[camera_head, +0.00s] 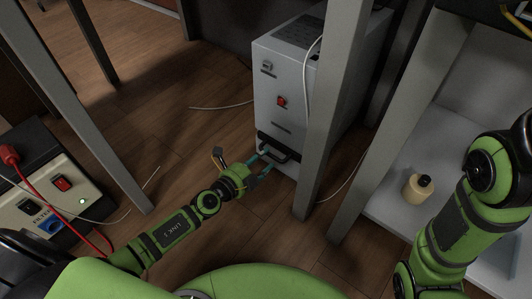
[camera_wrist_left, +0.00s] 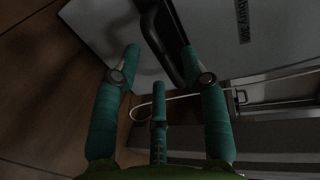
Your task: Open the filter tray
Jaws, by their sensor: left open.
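A tall grey box-shaped unit (camera_head: 276,92) stands on the wooden floor. Low on its front is a dark tray front with a black handle (camera_head: 276,152), which appears to be the filter tray; it looks closed. My left gripper (camera_head: 261,166) is at this handle with its teal fingers apart. In the left wrist view, the black handle (camera_wrist_left: 165,44) lies between and just beyond the spread fingers of my left gripper (camera_wrist_left: 162,60); I cannot tell whether they touch it. My right arm is at the right of the head view, but its gripper is not seen.
A grey table leg (camera_head: 333,110) stands close to the right of the unit. A white shelf (camera_head: 385,205) at right holds a small beige bottle (camera_head: 418,187). A power box (camera_head: 45,190) with a red cable is at left. Wooden floor left of the unit is mostly clear.

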